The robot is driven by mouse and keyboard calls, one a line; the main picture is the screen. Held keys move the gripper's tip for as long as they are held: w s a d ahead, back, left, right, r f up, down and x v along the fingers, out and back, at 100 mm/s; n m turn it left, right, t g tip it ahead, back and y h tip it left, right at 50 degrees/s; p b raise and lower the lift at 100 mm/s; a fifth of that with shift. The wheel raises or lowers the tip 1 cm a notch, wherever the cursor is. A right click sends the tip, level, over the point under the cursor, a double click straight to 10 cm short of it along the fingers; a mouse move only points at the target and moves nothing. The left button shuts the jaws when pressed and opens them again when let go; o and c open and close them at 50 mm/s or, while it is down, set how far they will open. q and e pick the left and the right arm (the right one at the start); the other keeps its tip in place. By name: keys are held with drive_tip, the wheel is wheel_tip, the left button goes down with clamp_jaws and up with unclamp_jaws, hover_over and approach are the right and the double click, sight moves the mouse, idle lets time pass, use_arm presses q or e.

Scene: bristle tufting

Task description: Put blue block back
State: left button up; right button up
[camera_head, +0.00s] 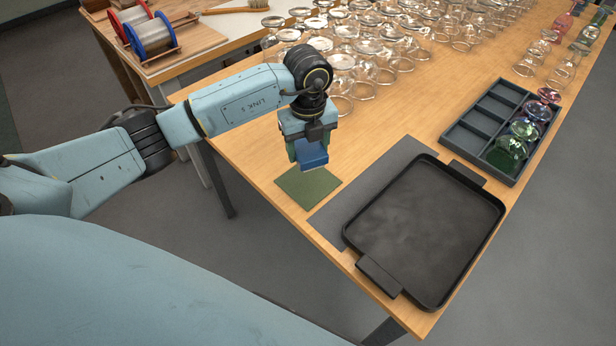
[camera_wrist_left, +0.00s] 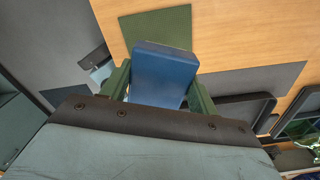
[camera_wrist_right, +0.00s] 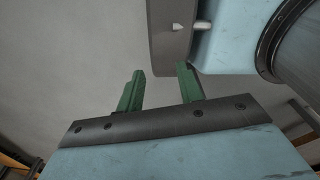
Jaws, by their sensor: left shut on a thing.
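The blue block (camera_head: 312,155) is held in my left gripper (camera_head: 308,152), above the table by the far edge of a green square mat (camera_head: 308,187). In the left wrist view the blue block (camera_wrist_left: 165,75) sits between the green fingers, which are shut on its sides. The green mat (camera_wrist_left: 158,27) lies beyond it there, bare where it shows. My right gripper (camera_wrist_right: 158,85) shows only in its own wrist view. Its two green fingers stand apart with nothing between them, over grey floor.
A black handled tray (camera_head: 425,230) lies on a grey mat (camera_head: 345,208) at the table's near right. A dark compartment box (camera_head: 480,117) holds coloured glasses. Many clear glasses (camera_head: 368,47) crowd the back. Red and blue wire spools (camera_head: 150,35) stand on a side table.

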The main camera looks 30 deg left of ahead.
use_arm(q)
hover_over(308, 181)
wheel_tip(308, 181, down, 5)
drive_tip(key=shift+r, duration=0.2)
drive_tip(key=shift+f, duration=0.55)
drive_tip(key=shift+f+b, duration=0.45)
drive_tip(key=shift+f, duration=1)
use_arm(e)
drive_tip(key=shift+d+f, duration=0.5)
drive_tip(key=shift+d, duration=0.25)
use_arm(q)
drive_tip(key=shift+f, duration=0.2)
drive_tip(key=o, duration=0.9)
drive_tip(key=shift+o, duration=0.2)
use_arm(e)
drive_tip(key=shift+f, duration=0.1)
use_arm(q)
drive_tip(key=shift+r, duration=0.1)
use_arm(e)
drive_tip(key=shift+a, duration=0.1)
